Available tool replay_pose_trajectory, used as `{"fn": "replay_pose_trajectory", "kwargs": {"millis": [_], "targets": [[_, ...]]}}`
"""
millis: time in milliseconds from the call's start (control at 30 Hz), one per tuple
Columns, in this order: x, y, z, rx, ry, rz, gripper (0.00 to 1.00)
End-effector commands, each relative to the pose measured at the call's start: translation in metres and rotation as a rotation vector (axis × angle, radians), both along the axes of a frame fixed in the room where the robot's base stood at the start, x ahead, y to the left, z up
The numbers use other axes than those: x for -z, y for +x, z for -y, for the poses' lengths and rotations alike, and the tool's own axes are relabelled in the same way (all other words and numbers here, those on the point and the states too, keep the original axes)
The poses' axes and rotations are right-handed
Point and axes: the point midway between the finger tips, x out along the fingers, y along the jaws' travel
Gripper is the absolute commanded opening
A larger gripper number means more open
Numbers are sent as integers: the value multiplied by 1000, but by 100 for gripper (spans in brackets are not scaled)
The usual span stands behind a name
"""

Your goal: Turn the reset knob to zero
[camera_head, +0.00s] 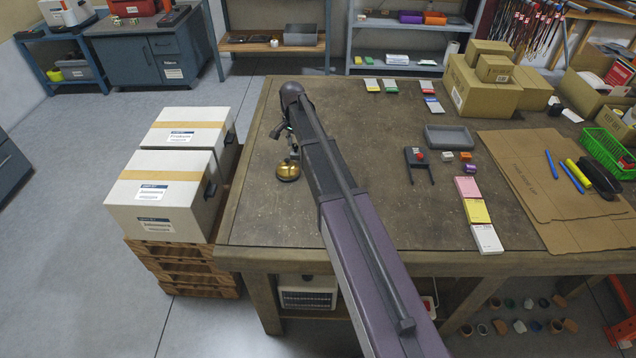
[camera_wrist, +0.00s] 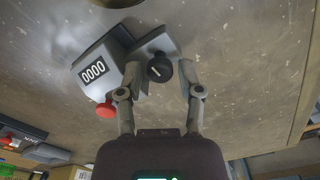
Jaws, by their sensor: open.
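My gripper (camera_wrist: 162,72) is open, with one finger on each side of the knob. I cannot tell whether the fingers touch it. In the head view the counter and knob are largely hidden by my arm at the table's left part.
A brass dome-shaped object (camera_head: 288,172) stands close to my gripper on the worktable (camera_head: 370,130). White boxes (camera_head: 165,195) are stacked left of the table. A grey tray (camera_head: 449,137), coloured pads (camera_head: 474,211) and cartons (camera_head: 480,90) lie to the right.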

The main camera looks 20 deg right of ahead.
Motion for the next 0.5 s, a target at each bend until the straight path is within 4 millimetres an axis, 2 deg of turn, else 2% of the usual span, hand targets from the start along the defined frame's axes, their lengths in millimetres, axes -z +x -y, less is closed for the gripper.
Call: {"fn": "replay_pose_trajectory", "kwargs": {"millis": [500], "targets": [[0, 0, 0, -340, 0, 0, 48]]}}
